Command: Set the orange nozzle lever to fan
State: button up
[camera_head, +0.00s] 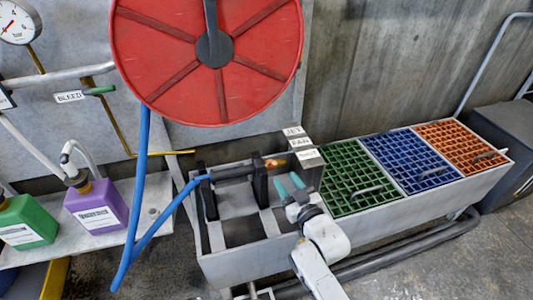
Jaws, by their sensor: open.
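The nozzle (235,172) is a dark lance lying across a cradle of black brackets, joined to a blue hose at its left end. A small orange lever (272,163) shows at its right end. To its right is a grey stepped plate with three white labels, JET (294,131), FAN (300,142) and a third (308,155) too small to read surely. I cannot tell which label the lever points to. My gripper (289,184), with teal fingertips, is open and empty, just below and right of the lever, apart from it in the picture.
A red hose reel (207,55) hangs above. Green (345,178), blue (410,160) and orange (460,145) grates lie to the right. Purple (97,206) and green (27,221) bottles stand on a shelf at left. The blue hose (135,215) loops down left of the cradle.

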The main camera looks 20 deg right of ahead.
aim_at(271, 164)
jog(key=shift+w+a+b, duration=0.3)
jog(key=shift+w+b, duration=0.35)
jog(key=shift+w, duration=1.15)
jog(key=shift+w+a+b, duration=0.3)
jog(key=shift+w+b, duration=0.35)
jog(key=shift+w, duration=1.1)
jog(key=shift+w+a+b, duration=0.3)
jog(key=shift+w+b, duration=0.35)
jog(key=shift+w, duration=1.15)
grip_shut()
